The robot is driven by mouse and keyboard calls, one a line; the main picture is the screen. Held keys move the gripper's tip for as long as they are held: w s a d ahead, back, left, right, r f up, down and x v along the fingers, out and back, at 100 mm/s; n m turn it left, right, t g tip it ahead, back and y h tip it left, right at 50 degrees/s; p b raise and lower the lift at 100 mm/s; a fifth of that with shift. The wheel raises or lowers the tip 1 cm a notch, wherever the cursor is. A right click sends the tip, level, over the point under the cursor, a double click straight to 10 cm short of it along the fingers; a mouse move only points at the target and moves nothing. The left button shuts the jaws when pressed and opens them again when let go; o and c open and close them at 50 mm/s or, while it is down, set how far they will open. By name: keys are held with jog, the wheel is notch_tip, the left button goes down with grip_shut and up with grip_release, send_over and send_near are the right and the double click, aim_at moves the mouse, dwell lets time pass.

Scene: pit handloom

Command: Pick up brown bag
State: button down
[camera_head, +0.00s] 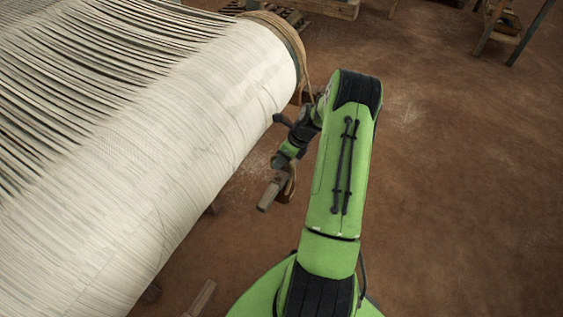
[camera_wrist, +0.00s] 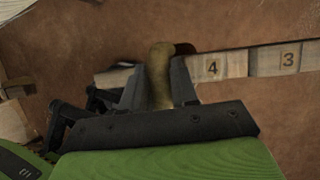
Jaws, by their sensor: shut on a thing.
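The brown bag (camera_wrist: 160,72) shows in the wrist view as an olive-brown, narrow upright shape between the two dark fingers of my gripper (camera_wrist: 158,88). My gripper is shut on it. In the head view my gripper (camera_head: 284,162) hangs low beside the large white roll, and a small brown patch of the bag (camera_head: 290,184) shows just below it. Much of the bag is hidden by the fingers and by my arm. I cannot tell whether the bag is clear of what lies under it.
A pale wooden strip (camera_wrist: 240,63) marked with 4 and 3 runs behind the bag; a wooden end (camera_head: 270,194) shows in the head view. The white warp roll (camera_head: 190,120) fills the left. A wooden stand (camera_head: 500,35) is at the back right. Brown floor (camera_head: 460,180) is open at right.

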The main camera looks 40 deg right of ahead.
jog(key=shift+w+r, duration=0.1)
jog(key=shift+r, duration=0.45)
jog(key=s+d+p, duration=0.3)
jog(key=s+d, duration=0.9)
jog(key=s, duration=0.1)
jog(key=shift+d+f, duration=0.15)
jog(key=shift+d, duration=0.25)
jog(key=shift+w, duration=0.1)
